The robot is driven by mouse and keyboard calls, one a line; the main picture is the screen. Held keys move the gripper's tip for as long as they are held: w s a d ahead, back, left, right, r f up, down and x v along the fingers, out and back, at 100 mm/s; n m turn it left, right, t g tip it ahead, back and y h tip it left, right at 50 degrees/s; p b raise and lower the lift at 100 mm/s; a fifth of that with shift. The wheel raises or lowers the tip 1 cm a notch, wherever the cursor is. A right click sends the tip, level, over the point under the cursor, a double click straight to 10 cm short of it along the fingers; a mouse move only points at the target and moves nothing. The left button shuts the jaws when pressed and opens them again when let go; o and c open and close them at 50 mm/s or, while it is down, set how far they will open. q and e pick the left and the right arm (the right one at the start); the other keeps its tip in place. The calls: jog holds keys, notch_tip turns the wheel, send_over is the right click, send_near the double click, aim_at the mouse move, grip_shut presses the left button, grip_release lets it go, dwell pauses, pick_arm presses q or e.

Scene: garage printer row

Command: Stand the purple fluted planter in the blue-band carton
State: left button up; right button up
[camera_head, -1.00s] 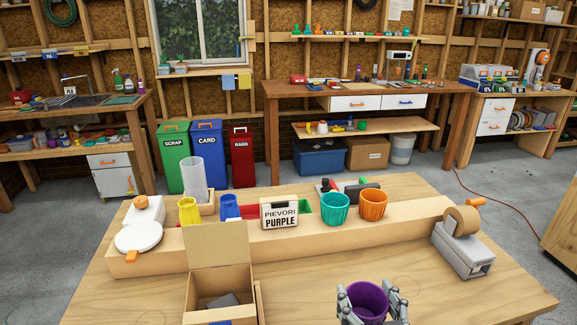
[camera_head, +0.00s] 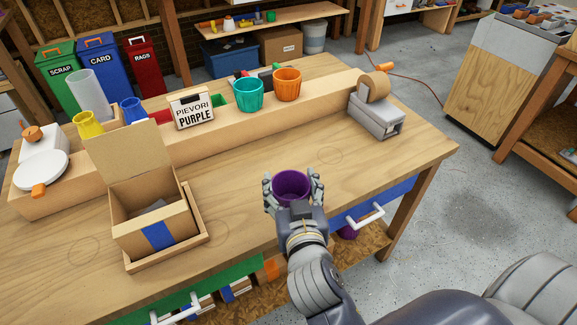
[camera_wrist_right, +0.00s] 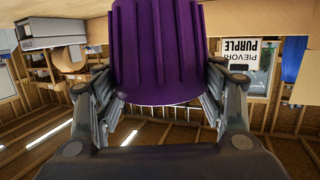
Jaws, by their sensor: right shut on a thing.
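The purple fluted planter (camera_head: 291,186) is held in my right gripper (camera_head: 292,190), whose fingers close on it from both sides. The right wrist view also shows the fluted planter (camera_wrist_right: 160,45) between the fingers. In the head view its open mouth faces up, over the bench's front part. The blue-band carton (camera_head: 182,235) stands open to the left of the gripper, in a shallow wooden tray (camera_head: 204,222), with its back flap up. Something grey lies inside it. My left gripper is not in view.
A raised wooden ledge (camera_head: 225,142) behind holds a "PIEVORI PURPLE" sign (camera_head: 191,110), a teal planter (camera_head: 248,95) and an orange planter (camera_head: 287,85). A tape dispenser (camera_head: 376,118) stands at the right. The bench top between carton and gripper is clear.

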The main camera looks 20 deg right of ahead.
jog(key=shift+s+d+f+p+x, duration=0.15)
jog(key=shift+d+f+p+x, duration=0.2)
jog(key=shift+x, duration=2.3)
jog(key=shift+s+d+f+p+x, duration=0.25)
jog(key=shift+p+x, duration=0.25)
jog(key=shift+x, duration=2.15)
jog(key=shift+d+f+p+x, duration=0.2)
jog(key=shift+f+p+x, duration=0.2)
jog(key=shift+x, duration=2.2)
jog(key=shift+f, duration=0.15)
jog(key=o, duration=1.1)
